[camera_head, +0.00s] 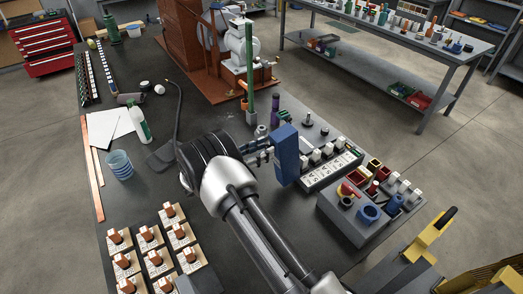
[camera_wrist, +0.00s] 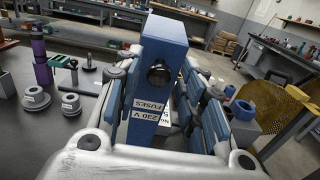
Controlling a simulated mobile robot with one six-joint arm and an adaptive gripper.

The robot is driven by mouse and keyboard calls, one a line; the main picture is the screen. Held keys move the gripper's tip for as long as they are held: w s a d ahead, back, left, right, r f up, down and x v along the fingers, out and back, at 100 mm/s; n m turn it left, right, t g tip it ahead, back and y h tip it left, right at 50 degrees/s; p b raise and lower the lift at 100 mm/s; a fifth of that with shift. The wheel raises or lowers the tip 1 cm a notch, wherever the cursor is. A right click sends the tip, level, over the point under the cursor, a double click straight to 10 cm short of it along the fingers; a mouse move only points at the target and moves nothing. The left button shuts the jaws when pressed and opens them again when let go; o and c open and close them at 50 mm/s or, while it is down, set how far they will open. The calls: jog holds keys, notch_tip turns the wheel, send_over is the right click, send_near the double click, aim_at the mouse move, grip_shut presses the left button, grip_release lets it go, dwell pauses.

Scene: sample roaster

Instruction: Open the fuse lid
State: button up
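A tall blue box (camera_head: 286,155) stands at the right part of the dark bench, beside a row of white switches. In the wrist view the blue box (camera_wrist: 165,40) fills the middle. I cannot make out a separate lid edge. My gripper (camera_head: 268,152) is at the box's left side in the head view. In the wrist view its fingers (camera_wrist: 160,80) are spread to either side of the box face. Whether they touch the box is unclear.
A grey box with red and blue parts (camera_head: 368,205) stands right of the fuse box. A purple cylinder (camera_wrist: 39,57) and metal discs (camera_wrist: 37,98) are to the left in the wrist view. A green post (camera_head: 249,65) rises behind. Switch blocks (camera_head: 153,256) line the front left.

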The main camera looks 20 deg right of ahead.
aim_at(289, 129)
grip_shut()
dwell(0.3)
jog(key=shift+y, duration=0.8)
jog(key=d+r+p, duration=0.3)
jog(key=shift+w+d+p, duration=0.2)
jog(key=shift+w+p, duration=0.05)
jog(key=shift+p, duration=0.1)
jog(key=shift+y, duration=0.5)
jog(key=d, duration=0.1)
jog(key=d+r+p, duration=0.1)
jog(key=d, duration=0.1)
jog(key=w+d, duration=0.1)
jog(key=shift+d+r, duration=0.2)
jog(key=shift+d, duration=0.2)
jog(key=shift+w+d+r, duration=0.15)
jog(key=shift+d+r, duration=0.1)
jog(key=shift+d, duration=0.2)
jog(key=shift+o, duration=1)
grip_release()
